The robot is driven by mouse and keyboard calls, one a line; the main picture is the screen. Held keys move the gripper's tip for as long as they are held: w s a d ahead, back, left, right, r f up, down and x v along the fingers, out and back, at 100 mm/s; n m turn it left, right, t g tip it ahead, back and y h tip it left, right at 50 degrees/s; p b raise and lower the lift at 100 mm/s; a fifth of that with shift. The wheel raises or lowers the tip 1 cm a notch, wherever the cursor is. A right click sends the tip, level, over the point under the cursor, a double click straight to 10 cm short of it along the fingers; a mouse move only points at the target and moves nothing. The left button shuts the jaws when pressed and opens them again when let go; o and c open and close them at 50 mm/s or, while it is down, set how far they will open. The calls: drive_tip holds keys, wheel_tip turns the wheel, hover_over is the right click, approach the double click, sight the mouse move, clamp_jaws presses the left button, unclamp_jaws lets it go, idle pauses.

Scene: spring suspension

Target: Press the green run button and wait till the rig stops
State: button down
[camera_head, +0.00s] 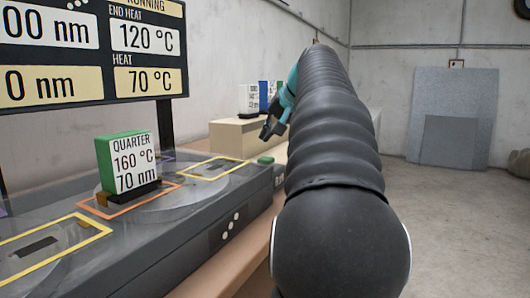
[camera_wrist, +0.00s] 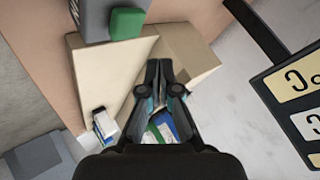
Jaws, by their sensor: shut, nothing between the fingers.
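The green run button (camera_head: 265,160) sits on the right end of the grey rig (camera_head: 150,262). It also shows at the top of the wrist view (camera_wrist: 127,23), beyond my fingertips and apart from them. My gripper (camera_head: 267,131) is shut and empty, above and near the button in the head view. It also shows in the wrist view (camera_wrist: 159,66). A green block (camera_head: 128,165) labelled "QUARTER 160 °C 70 nm" stands upright on the rig's disc inside an orange frame. The display (camera_head: 90,50) reads "RUNNING", END HEAT 120 °C and HEAT 70 °C; its top and left are cut off.
A cardboard-coloured box (camera_head: 232,137) stands behind the rig, with several labelled blocks (camera_head: 250,98) by it. Empty yellow frames (camera_head: 215,168) mark other rig spots. My arm hides the middle of the head view. Grey panels (camera_head: 450,118) lean on the back wall; the floor is clear.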

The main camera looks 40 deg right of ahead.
drive_tip(key=shift+r, duration=1)
drive_tip(key=shift+a, duration=0.1)
